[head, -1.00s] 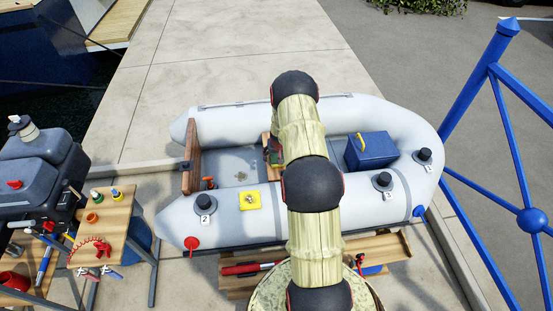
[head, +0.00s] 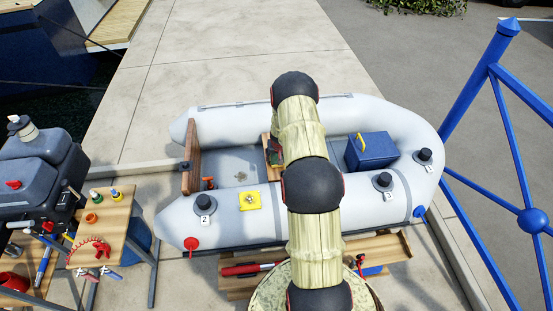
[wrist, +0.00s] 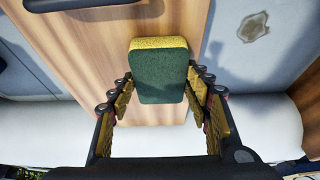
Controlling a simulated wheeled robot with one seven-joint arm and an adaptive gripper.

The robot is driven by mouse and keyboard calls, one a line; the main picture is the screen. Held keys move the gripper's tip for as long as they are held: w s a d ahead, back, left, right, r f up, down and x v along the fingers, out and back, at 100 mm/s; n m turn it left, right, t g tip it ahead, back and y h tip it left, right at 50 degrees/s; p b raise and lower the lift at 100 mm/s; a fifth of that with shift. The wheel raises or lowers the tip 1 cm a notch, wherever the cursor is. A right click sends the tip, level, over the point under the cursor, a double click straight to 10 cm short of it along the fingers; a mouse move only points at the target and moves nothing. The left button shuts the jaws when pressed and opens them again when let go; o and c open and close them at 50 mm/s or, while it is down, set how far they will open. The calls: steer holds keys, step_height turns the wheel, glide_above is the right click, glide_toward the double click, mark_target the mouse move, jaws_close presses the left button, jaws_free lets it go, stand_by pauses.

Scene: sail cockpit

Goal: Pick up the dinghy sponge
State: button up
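The dinghy sponge (wrist: 160,72), a green block with a yellow layer, lies on the wooden thwart of the dinghy in the wrist view. My gripper (wrist: 160,84) is open, with one yellow-padded finger on each side of the sponge. Gaps show between the fingers and the sponge, and the fingertips reach about its sides. How far above the thwart the tips are, I cannot tell. In the head view my arm covers most of the thwart (head: 267,143), and the sponge cannot be made out clearly there.
The grey inflatable dinghy (head: 230,219) surrounds the thwart. A blue box (head: 371,151) sits in it, right of my arm. A yellow square (head: 249,201) lies on the near tube. A wooden table (head: 116,222) with small items stands left; a blue frame (head: 464,93) stands right.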

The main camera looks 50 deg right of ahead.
mark_target(276, 158)
steer(key=shift+c, duration=0.6)
steer(key=shift+r+p, duration=0.35)
steer(key=shift+p, duration=0.1)
steer(key=v, duration=0.2)
steer(key=w+p+v, duration=0.1)
steer(key=v, duration=0.1)
steer(key=shift+d+r, duration=0.1)
steer(key=shift+r, duration=0.15)
steer(key=s+a+r, duration=0.6)
steer(key=a+r, duration=0.2)
steer(key=a, duration=0.3)
steer(key=shift+s+a+r, duration=0.15)
steer(key=shift+a+r, duration=0.1)
steer(key=shift+r, duration=0.05)
